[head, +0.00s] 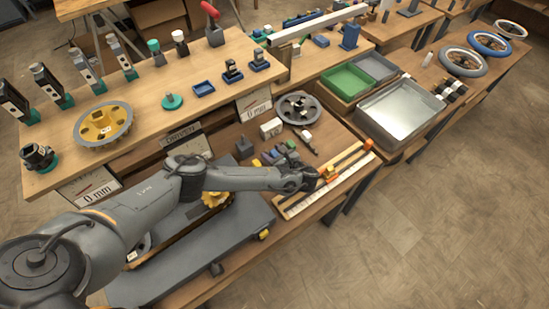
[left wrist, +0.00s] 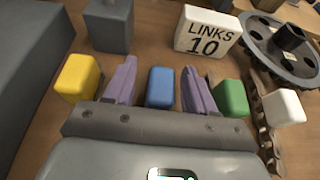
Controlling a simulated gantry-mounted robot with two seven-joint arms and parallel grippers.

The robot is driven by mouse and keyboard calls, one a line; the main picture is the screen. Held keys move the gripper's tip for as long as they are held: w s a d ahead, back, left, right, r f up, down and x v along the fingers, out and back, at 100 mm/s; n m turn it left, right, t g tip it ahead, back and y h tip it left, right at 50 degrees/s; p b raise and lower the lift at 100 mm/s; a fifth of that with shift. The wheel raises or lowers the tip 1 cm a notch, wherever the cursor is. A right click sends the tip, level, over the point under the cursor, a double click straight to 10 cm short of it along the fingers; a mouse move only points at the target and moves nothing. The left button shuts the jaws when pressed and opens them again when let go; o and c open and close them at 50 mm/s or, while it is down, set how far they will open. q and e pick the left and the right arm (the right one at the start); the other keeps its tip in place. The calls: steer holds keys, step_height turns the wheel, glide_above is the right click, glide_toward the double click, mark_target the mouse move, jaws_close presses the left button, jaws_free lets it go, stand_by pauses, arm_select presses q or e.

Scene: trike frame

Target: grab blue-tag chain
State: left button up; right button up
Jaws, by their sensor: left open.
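The blue tag (left wrist: 160,87) shows in the left wrist view between the two purple fingers of my left gripper (left wrist: 160,92), with a gap on each side. The fingers are open and hold nothing. The chain of the blue tag is hidden behind my gripper. A yellow tag (left wrist: 78,78) is left of the fingers; a green tag (left wrist: 231,98) is right of them, close to the right finger. A white tag (left wrist: 284,107) is farther right, with a dark chain (left wrist: 268,125) beside it. In the head view, my left gripper (head: 312,179) is by the row of tags; its fingertips are unclear. My right gripper is not in view.
A white block marked LINKS 10 (left wrist: 207,31), a grey block (left wrist: 108,25) and a dark chainring (left wrist: 283,45) stand beyond the tags. A wooden fixture with a pale scale strip (head: 325,185) is right of my gripper. A metal tray (head: 400,107) is farther right.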

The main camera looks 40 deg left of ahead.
arm_select(q)
jaws_close()
steer(key=shift+r, duration=0.15)
stand_by(0.4)
